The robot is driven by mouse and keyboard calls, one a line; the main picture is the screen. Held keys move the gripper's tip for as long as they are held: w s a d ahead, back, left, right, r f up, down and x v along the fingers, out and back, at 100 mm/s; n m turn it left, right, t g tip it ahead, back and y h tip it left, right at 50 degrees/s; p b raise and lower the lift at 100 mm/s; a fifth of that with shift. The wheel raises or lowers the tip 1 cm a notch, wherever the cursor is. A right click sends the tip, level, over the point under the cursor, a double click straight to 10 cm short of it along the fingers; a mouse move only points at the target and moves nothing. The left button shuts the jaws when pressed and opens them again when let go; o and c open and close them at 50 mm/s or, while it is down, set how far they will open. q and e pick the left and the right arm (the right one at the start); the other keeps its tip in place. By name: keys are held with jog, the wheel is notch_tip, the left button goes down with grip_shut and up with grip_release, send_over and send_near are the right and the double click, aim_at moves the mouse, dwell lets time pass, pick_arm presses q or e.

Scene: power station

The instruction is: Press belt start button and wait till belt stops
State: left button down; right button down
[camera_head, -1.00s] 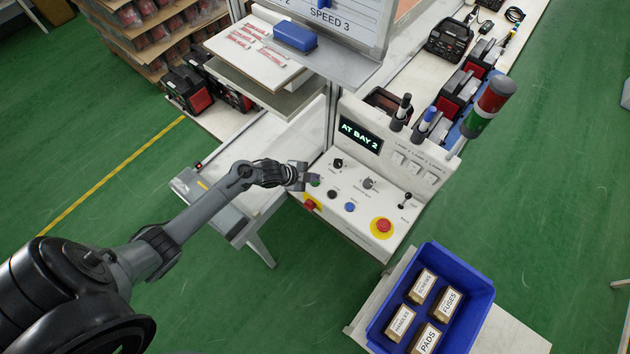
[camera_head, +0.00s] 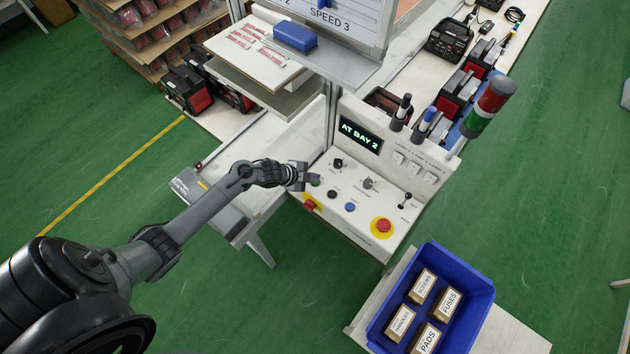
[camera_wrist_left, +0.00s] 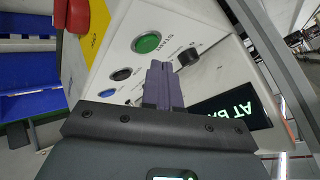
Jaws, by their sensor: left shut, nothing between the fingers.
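The control panel (camera_head: 361,206) is white, with a lit display (camera_head: 360,134) reading "AT BAY 2". My left gripper (camera_head: 312,180) is shut and empty at the panel's left side, by the green start button. In the left wrist view the green button (camera_wrist_left: 146,43), labelled START, shows just beyond the shut fingertips (camera_wrist_left: 157,66). The fingers appear beside it; I cannot tell whether they touch the panel. A black button (camera_wrist_left: 121,74) and a blue button (camera_wrist_left: 107,93) sit near it. My right gripper is not in view.
A red emergency button (camera_head: 382,225) on yellow is at the panel's front right, and another red button (camera_head: 309,205) is at its left edge. A blue bin (camera_head: 484,285) with labelled boxes stands front right. A signal tower (camera_head: 488,107) rises behind the panel.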

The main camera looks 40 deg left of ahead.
pick_arm(q)
jog(key=shift+f, duration=0.15)
jog(key=shift+f, duration=0.15)
jog(key=shift+f+b, duration=0.15)
jog(key=shift+b, duration=0.15)
